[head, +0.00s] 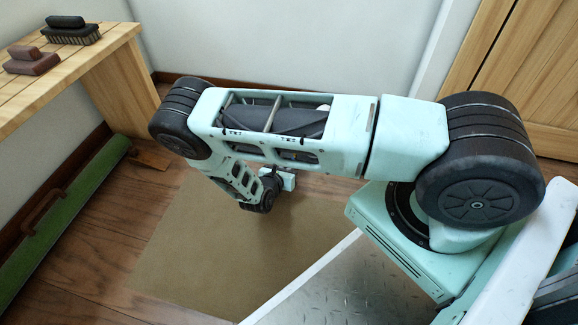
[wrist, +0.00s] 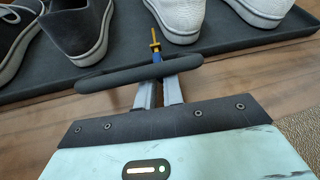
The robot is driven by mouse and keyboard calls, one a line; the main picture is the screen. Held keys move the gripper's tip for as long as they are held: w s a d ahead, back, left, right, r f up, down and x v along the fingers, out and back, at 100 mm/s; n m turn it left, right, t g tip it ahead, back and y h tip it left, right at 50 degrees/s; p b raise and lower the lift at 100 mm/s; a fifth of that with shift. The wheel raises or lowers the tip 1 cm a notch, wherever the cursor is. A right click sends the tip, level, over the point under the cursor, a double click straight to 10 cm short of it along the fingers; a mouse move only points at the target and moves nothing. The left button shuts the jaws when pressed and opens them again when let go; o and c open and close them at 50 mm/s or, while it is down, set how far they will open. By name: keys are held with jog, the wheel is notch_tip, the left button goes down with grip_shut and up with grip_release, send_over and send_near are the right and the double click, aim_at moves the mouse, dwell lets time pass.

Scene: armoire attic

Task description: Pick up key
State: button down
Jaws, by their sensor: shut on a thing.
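The key (wrist: 155,43) appears in the wrist view as a small, thin gold piece with a blue part below it. It stands out past the tips of my gripper (wrist: 157,72), which is shut on it. In the head view my gripper (head: 270,188) is low over the floor mat, mostly hidden by my arm, and the key cannot be made out there.
Dark shoes (wrist: 78,28) and white shoes (wrist: 180,18) stand on a black tray (wrist: 45,84) just beyond my gripper. A brown mat (head: 190,255) lies on the wooden floor. A wooden bench (head: 75,65) with brushes (head: 72,30) and a green panel (head: 60,215) are at left.

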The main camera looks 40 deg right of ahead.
jog(key=shift+a+r+p, duration=0.2)
jog(key=shift+r+p, duration=0.2)
jog(key=shift+r, duration=0.1)
jog(key=s+a+p, duration=0.2)
jog(key=a, duration=0.1)
jog(key=s+a+p, duration=0.1)
jog(key=a, duration=0.3)
jog(key=s+a+p, duration=0.2)
jog(key=a, duration=0.2)
jog(key=shift+s+a+f+p, duration=0.1)
jog(key=shift+s+a+p, duration=0.15)
jog(key=shift+s+p, duration=0.05)
notch_tip(320, 180, up, 14)
jog(key=p, duration=0.7)
jog(key=shift+f, duration=0.25)
